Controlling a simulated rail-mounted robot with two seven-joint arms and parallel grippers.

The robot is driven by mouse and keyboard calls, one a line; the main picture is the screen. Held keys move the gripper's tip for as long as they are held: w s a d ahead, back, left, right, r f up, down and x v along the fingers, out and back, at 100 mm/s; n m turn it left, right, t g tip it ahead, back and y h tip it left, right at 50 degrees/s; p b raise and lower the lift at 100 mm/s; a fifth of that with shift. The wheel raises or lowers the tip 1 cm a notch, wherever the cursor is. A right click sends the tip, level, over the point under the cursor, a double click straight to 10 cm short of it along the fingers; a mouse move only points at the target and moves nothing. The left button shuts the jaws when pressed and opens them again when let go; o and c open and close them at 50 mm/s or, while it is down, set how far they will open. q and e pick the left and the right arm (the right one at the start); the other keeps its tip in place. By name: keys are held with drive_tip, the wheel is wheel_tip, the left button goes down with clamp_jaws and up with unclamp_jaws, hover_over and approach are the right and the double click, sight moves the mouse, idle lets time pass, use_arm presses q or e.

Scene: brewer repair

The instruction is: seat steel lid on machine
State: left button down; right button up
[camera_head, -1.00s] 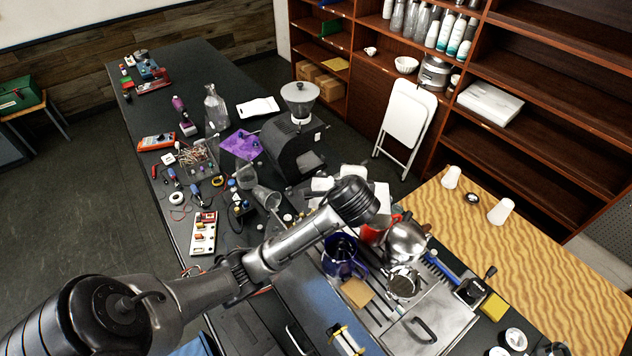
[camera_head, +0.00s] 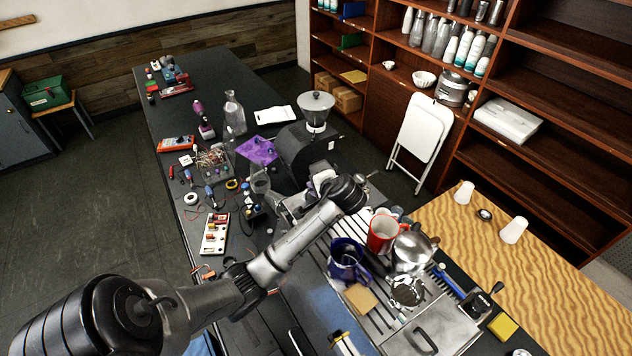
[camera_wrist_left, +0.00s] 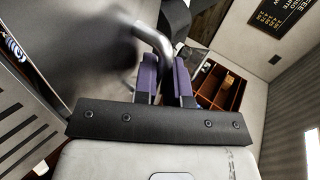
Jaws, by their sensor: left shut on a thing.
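In the left wrist view my left gripper (camera_wrist_left: 166,72), with purple finger pads, is shut on a curved metal handle (camera_wrist_left: 154,38). A large, blurred grey surface (camera_wrist_left: 90,50) lies beside the handle; it looks like the steel lid, but its edges are unclear. In the head view my left wrist is above the far side of the machine, and the fingers and their load cannot be made out clearly. The machine (camera_head: 452,318) has a steel top with dark slots and a black-handled panel. My right gripper is in neither view.
On the machine top stand a blue pitcher (camera_head: 345,262), a red mug (camera_head: 383,233) and a steel kettle (camera_head: 412,252). A black grinder (camera_head: 305,150) stands beyond my wrist. Tools and parts crowd the dark table's left side. The wooden table (camera_head: 570,285) has free room.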

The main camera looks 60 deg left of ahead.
use_arm(q)
drive_tip(key=shift+f, duration=0.65)
drive_tip(key=shift+f+b, duration=0.5)
drive_tip(key=shift+f, duration=0.8)
drive_tip(key=c, duration=1.1)
unclamp_jaws()
drive_tip(key=shift+f, duration=0.1)
